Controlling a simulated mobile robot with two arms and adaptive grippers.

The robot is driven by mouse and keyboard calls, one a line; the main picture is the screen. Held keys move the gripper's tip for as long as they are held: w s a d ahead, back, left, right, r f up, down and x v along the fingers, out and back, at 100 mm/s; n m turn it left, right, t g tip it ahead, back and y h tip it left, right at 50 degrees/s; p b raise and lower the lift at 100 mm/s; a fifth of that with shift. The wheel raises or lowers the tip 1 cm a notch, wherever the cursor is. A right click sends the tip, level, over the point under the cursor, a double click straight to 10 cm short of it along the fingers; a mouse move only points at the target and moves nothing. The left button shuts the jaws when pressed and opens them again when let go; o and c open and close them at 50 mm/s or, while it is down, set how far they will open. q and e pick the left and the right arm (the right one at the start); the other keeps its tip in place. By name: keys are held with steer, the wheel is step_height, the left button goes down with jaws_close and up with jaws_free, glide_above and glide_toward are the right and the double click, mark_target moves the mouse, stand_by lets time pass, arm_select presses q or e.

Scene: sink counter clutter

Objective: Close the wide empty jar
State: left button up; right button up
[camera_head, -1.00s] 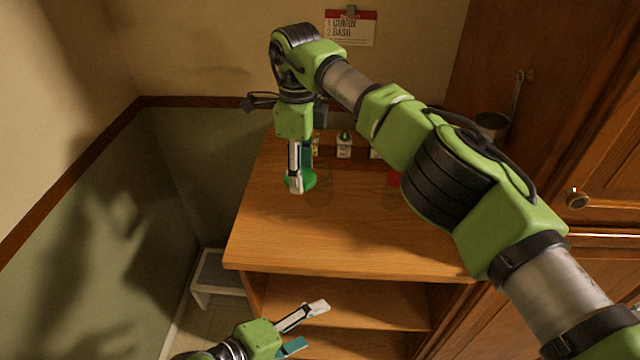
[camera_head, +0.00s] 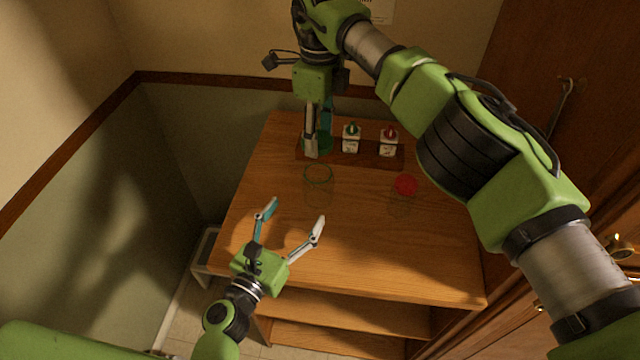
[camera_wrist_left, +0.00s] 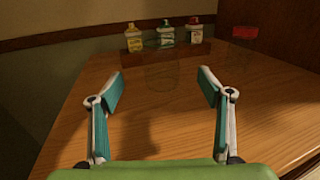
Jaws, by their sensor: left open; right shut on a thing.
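A wide, clear, empty jar (camera_head: 318,176) stands open on the wooden counter, its greenish rim facing up. It shows faintly between my left fingers in the left wrist view (camera_wrist_left: 161,72). My left gripper (camera_head: 295,212) is open and empty, in front of the jar and apart from it. In the left wrist view its two fingers (camera_wrist_left: 160,85) are spread wide. The fingers hide part of the lid.
A jar with a red lid (camera_head: 405,185) stands to the right. A green-capped bottle (camera_head: 351,140) and a red-capped bottle (camera_head: 388,142) stand at the back; a yellow-labelled bottle (camera_wrist_left: 134,40) shows in the wrist view. The counter (camera_head: 420,255) is clear at front right.

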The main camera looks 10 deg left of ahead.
arm_select(q)
steer(key=shift+s, duration=0.1)
arm_select(e)
steer(key=shift+s, duration=0.1)
arm_select(q)
steer(key=shift+w+d, duration=0.1)
steer(key=shift+w, duration=0.35)
steer(key=x, duration=1.1)
steer(key=shift+w+d, duration=0.1)
steer(key=shift+w, duration=0.15)
arm_select(e)
steer(key=shift+w, duration=0.2)
arm_select(q)
steer(key=c, duration=1.7)
arm_select(e)
steer(key=shift+f, duration=0.1)
arm_select(q)
steer(key=shift+c, duration=0.2)
arm_select(e)
glide_above(319, 161)
steer(key=s, duration=0.3)
steer(key=shift+w+d+f, duration=0.1)
steer(key=shift+d+f, duration=0.05)
steer(key=shift+f, duration=1.1)
steer(key=shift+d+f, duration=0.1)
steer(key=shift+f, duration=1.1)
steer(key=shift+f, duration=0.1)
steer(key=shift+f, duration=0.8)
steer(key=shift+f, duration=0.55)
